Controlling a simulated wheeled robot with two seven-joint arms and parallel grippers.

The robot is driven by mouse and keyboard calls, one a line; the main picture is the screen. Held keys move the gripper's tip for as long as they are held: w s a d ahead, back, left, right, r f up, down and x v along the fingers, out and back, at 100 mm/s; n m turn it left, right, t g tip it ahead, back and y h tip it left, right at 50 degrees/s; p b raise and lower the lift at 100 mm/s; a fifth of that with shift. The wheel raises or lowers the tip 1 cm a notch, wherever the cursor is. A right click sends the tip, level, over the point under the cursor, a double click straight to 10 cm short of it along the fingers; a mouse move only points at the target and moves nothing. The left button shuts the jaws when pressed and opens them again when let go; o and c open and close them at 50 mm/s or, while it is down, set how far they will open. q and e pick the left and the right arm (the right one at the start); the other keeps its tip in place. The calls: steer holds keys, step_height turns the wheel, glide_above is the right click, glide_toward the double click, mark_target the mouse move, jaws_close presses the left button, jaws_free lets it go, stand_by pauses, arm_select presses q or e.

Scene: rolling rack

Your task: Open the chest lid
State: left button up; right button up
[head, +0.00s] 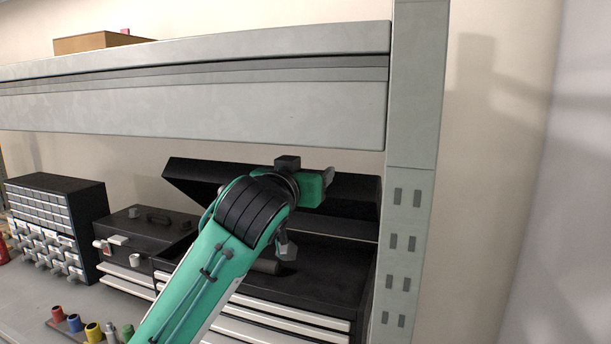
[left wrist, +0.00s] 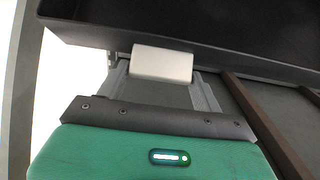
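The black tool chest (head: 330,272) stands under the shelf, with white-fronted drawers below its dark open top. Its lid (head: 195,176) is raised and tilted up at the back, with a clear gap between it and the chest. My left gripper (head: 328,176) is at the lid, overlapping its right part in the head view; my green arm hides the lid's middle. In the left wrist view, the pale fingertip (left wrist: 162,64) is by the edge of a dark panel (left wrist: 230,38), likely the lid. Contact and finger opening cannot be told. My right gripper is out of view.
A shelf beam (head: 200,107) runs close above the lid, and a grey post (head: 412,190) stands just right of the chest. A small black toolbox (head: 150,228) and a drawer cabinet (head: 60,200) stand to the left. Coloured sockets (head: 93,331) lie in front.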

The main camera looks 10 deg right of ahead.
arm_select(q)
steer(key=o, duration=0.3)
steer(key=shift+s, duration=0.1)
steer(key=shift+a, duration=0.1)
steer(key=shift+f, duration=0.1)
steer(key=shift+b+v, duration=3.25)
steer(key=shift+v, duration=3.7)
